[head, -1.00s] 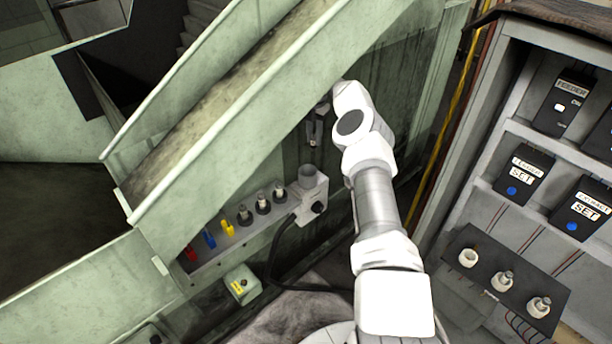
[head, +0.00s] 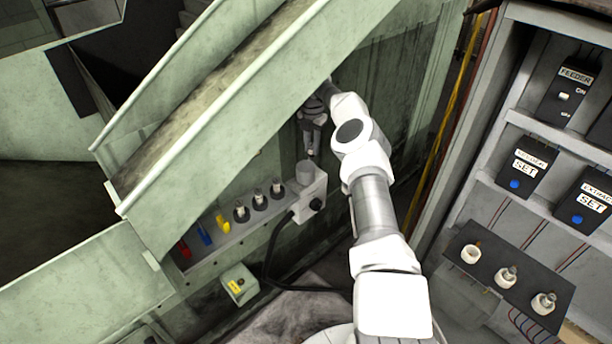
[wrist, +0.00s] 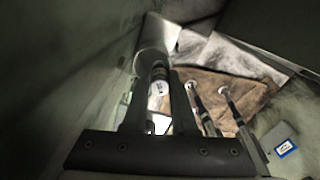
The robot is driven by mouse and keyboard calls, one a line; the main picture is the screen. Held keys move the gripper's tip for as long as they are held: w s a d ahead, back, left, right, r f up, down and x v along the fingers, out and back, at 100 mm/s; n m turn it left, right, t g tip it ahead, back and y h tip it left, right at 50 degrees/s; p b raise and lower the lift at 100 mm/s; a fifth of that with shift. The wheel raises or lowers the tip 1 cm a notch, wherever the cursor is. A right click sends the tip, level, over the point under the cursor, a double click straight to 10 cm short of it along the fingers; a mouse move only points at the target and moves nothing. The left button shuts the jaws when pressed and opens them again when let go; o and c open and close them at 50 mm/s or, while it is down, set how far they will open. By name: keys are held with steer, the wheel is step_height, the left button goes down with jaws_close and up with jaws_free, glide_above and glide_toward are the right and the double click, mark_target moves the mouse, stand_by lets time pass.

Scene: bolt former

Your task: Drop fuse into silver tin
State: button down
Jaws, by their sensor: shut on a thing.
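My gripper (head: 312,148) is at the side of the green machine, just above the silver tin (head: 305,171), with a small gap between them. The tin is a short grey cylinder at the right end of the ledge. In the wrist view, my gripper (wrist: 159,90) is shut on the fuse (wrist: 158,88), a small cylinder with a pale end between the fingers. A grey rounded form that looks like the tin (wrist: 157,38) is beyond the fingertips. The fuse is too small to make out in the head view. The inside of the tin is hidden.
The ledge holds several fuse-like posts (head: 259,199) and red, blue and yellow pieces (head: 223,224) left of the tin. The green chute (head: 215,105) slopes close beside my arm. A fuse panel (head: 507,276) and cabinet (head: 525,168) stand to the right.

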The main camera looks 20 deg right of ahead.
steer(key=c, duration=0.6)
jaws_free()
steer(key=shift+r, duration=0.1)
step_height(320, 180, up, 7)
steer(key=shift+r+p, duration=0.2)
steer(key=shift+p, duration=0.1)
